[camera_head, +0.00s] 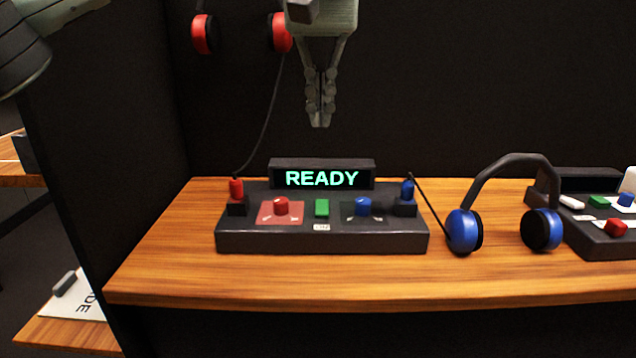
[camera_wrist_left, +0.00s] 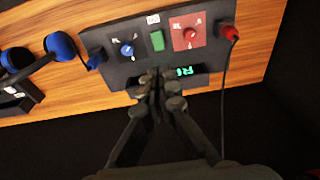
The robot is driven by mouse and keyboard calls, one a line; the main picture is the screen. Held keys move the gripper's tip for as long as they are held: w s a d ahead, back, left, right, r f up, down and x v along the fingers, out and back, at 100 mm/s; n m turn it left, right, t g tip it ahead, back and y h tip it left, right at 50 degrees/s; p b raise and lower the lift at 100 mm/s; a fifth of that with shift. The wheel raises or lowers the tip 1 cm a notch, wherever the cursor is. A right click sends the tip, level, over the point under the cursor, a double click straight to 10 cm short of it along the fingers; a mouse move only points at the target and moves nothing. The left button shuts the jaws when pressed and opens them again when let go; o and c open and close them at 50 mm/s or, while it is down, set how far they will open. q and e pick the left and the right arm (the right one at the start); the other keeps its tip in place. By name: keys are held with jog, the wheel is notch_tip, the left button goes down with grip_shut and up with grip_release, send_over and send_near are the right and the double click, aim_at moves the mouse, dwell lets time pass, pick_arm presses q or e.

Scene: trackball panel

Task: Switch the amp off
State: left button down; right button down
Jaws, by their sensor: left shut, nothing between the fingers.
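The amp (camera_head: 322,241) is a dark box on the wooden shelf. Its raised display (camera_head: 322,178) reads "READY" in green. A green button (camera_head: 322,208) sits at its middle above a small "ON" label (camera_head: 321,227). A red knob (camera_head: 281,207) is left of it and a blue knob (camera_head: 363,207) right. My left gripper (camera_head: 320,122) is shut and empty, pointing down above the display. In the left wrist view the gripper (camera_wrist_left: 157,76) covers part of the display, and the green button (camera_wrist_left: 157,41) shows beyond its tips. My right gripper does not show.
A red plug (camera_head: 236,188) and a blue plug (camera_head: 407,189) stand at the amp's ends. Blue headphones (camera_head: 463,230) stand to its right, beside another dark panel (camera_head: 590,240). Red headphones (camera_head: 203,34) hang behind. The shelf front is clear.

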aim_at(321, 203)
pick_arm(q)
jog(key=shift+s, duration=0.1)
